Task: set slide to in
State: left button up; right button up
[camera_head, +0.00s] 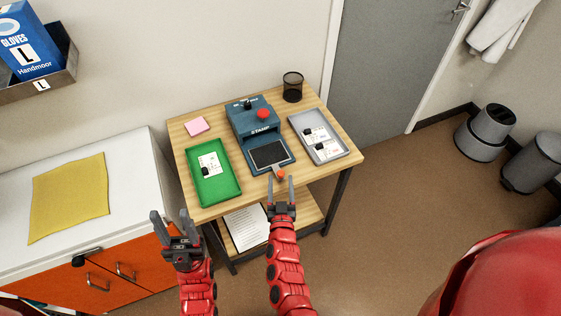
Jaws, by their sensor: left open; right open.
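The blue stamp machine (252,122) stands on a small wooden table, with a red knob (263,114) on its upper part. Its slide (268,156), with a dark flat plate, sticks out of the front toward me. An orange knob (281,174) is at the slide's front end. My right gripper (280,182) is open, with its fingertips close to the orange knob, one on each side in the picture. I cannot tell whether they touch it. My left gripper (171,221) is open and empty, left of the table's front edge.
A green tray (228,190) with a card is left of the machine. A grey tray (340,153) with cards is right. A pink pad (197,126) and a black mesh cup (293,88) stand behind. A white cabinet (130,190) adjoins the table's left.

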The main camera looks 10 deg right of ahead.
aim_at(280, 165)
jog(key=w, duration=0.2)
jog(key=w+p, duration=0.1)
jog(key=w, duration=0.1)
jog(key=w+d, duration=0.1)
jog(key=w, duration=0.2)
jog(key=shift+p, duration=0.3)
jog(key=shift+c, duration=0.3)
grip_shut()
jog(key=shift+a, duration=0.1)
dwell(0.7)
